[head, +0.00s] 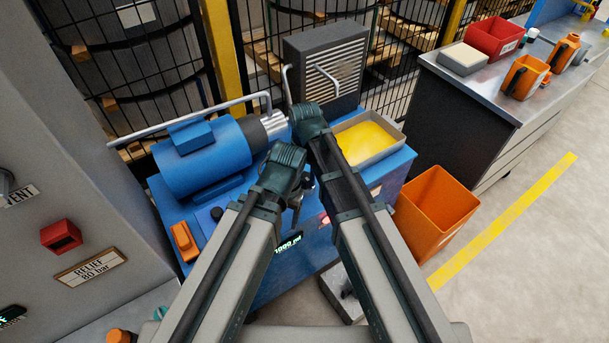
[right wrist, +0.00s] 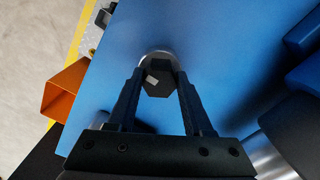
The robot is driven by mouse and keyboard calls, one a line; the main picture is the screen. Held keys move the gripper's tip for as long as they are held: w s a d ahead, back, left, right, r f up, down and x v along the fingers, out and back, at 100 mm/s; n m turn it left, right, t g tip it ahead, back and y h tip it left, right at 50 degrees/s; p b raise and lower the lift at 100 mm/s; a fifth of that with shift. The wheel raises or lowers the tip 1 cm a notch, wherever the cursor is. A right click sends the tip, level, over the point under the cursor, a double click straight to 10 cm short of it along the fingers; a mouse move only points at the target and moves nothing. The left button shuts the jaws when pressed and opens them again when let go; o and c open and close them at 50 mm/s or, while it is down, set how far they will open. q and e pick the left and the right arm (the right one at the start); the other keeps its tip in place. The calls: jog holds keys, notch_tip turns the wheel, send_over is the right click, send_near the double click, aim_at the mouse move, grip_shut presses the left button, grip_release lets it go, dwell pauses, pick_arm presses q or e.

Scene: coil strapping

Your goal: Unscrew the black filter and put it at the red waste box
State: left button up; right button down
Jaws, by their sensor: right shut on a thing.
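The black filter (right wrist: 158,80) shows in the right wrist view as a dark six-sided cap with a pale mark, on a light round collar on the blue unit's top. My right gripper (right wrist: 160,88) has one finger on each side of it and is shut on it. In the head view the right gripper (head: 299,192) points down between my arms, and the filter is hidden there. My left gripper is hidden behind its own wrist. A red box (head: 494,38) with a white label stands on the bench at the upper right.
A blue motor (head: 205,158) lies left of my grippers. A tray of yellow material (head: 368,143) is to their right. An orange bin (head: 436,212) stands on the floor beside the unit. The grey bench (head: 510,95) also carries orange containers (head: 524,77). Floor at right is open.

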jog(key=n, duration=0.3)
jog(key=shift+d+n, duration=0.1)
jog(key=shift+n, duration=0.2)
jog(key=n, duration=0.4)
jog(key=shift+n, duration=0.4)
jog(key=n, duration=0.3)
jog(key=shift+d+n, duration=0.15)
jog(key=shift+n, duration=0.25)
jog(key=n, duration=0.3)
jog(key=shift+n, duration=0.3)
